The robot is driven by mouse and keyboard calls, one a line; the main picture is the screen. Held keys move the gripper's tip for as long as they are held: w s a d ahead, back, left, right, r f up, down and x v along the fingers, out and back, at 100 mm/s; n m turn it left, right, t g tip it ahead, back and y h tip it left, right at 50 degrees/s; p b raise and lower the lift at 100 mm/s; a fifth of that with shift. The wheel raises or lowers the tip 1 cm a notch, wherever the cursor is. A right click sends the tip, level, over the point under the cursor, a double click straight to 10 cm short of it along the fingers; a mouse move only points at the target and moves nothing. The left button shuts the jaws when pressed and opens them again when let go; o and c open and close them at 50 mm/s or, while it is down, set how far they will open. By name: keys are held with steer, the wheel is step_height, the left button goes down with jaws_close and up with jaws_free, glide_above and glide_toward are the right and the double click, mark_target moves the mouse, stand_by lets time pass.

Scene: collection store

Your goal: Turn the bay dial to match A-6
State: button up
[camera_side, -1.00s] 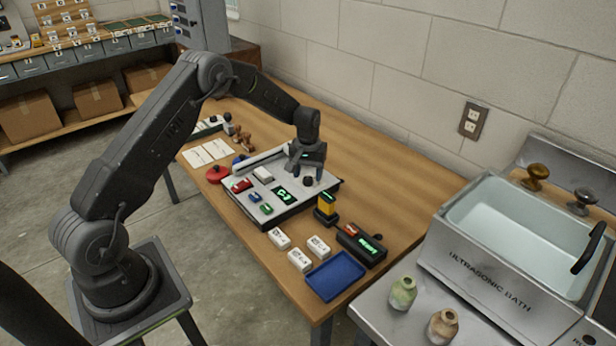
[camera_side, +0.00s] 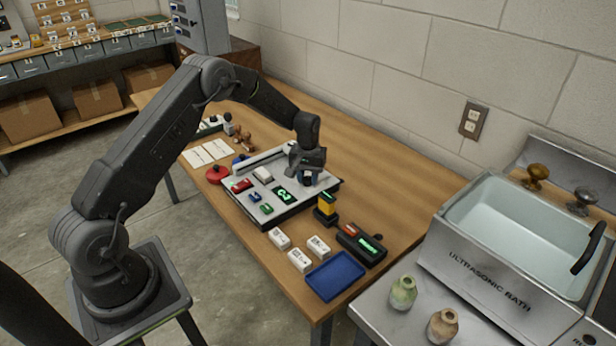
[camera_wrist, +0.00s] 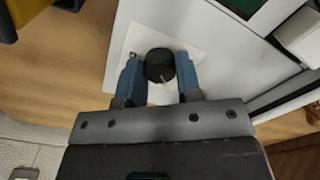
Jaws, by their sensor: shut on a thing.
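The bay dial is a black round knob (camera_wrist: 160,65) with a pale pointer mark, set on a white plate of the panel. My gripper (camera_wrist: 160,78) has its two blue fingers on either side of the knob, shut on it. In the side view my gripper (camera_side: 307,178) is down at the right part of the panel (camera_side: 262,205) and hides most of the dial. A green lit display (camera_side: 283,195) on the panel shows a character that I cannot read with certainty. No A-6 label can be made out.
Red (camera_side: 241,185), blue (camera_side: 267,209) and green buttons sit on the panel. A yellow-and-black device (camera_side: 326,207), a black box with a green display (camera_side: 361,243), white labelled blocks (camera_side: 300,260) and a blue tray (camera_side: 335,276) stand nearby. The table's right rear is clear.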

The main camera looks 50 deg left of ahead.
mark_target(308, 179)
steer(key=shift+n, duration=3.2)
steer(key=o, duration=0.9)
step_height(308, 179, up, 14)
steer(key=shift+f, duration=0.1)
